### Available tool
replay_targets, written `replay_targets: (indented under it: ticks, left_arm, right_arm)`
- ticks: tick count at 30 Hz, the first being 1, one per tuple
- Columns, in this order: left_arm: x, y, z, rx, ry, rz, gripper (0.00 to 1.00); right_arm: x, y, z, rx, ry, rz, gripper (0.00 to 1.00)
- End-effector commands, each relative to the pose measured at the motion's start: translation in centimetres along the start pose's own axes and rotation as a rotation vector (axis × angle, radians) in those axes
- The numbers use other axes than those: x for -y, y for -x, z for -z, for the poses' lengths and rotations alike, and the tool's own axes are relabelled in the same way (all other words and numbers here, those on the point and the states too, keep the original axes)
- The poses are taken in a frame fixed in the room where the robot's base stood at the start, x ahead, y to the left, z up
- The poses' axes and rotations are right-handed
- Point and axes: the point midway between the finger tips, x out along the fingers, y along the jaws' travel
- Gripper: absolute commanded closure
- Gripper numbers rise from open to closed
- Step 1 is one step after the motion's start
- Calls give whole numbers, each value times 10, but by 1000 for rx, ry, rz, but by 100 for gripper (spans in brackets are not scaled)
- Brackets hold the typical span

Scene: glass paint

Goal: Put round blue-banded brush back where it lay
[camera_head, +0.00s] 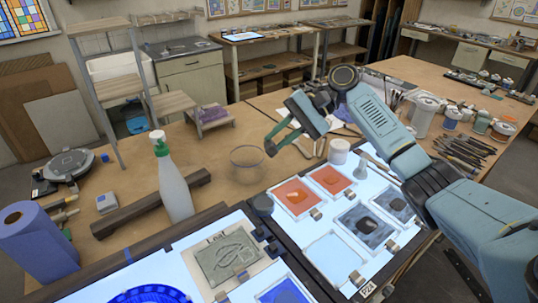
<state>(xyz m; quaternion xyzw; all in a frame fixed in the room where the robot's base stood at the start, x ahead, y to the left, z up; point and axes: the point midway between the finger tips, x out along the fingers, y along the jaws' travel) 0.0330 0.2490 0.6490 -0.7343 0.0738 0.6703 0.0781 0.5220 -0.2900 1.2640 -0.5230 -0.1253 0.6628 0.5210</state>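My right gripper (279,140) is in the air over the wooden table, past the far edge of the light panel and right of the clear glass bowl (247,164). Its fingers look apart with a gap between them, and I see no brush between them. A pale-handled brush-like tool (376,161) lies at the panel's far right, near a white jar (339,152). Several dark, thin tools (462,150) lie at the right of the table. I cannot make out a blue band on any of them. My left gripper is out of view.
A spray bottle (172,180) and a blue paper roll (38,240) stand at the left. The lit panel holds orange (294,195) and dark glass pieces (366,226). Jars (424,115) crowd the right. Bare table (222,145) lies around the bowl.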

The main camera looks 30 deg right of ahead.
Motion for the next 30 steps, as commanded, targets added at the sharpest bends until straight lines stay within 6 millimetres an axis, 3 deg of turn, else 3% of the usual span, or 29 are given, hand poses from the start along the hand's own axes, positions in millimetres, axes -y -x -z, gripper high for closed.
replay_targets:
  ticks: [1, 6, 11, 22, 30]
  left_arm:
    - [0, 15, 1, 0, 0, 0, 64]
    - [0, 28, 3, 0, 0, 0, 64]
    - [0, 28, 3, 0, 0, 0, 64]
    - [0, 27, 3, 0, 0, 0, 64]
    - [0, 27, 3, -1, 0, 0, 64]
  right_arm:
    - [6, 4, -3, -8, 44, -60, 100]
    - [3, 2, -2, -30, 156, -207, 100]
    - [1, -1, 0, -43, 220, -292, 100]
    - [1, -1, -1, -131, 667, -892, 100]
    - [0, -1, 0, -145, 737, -991, 100]
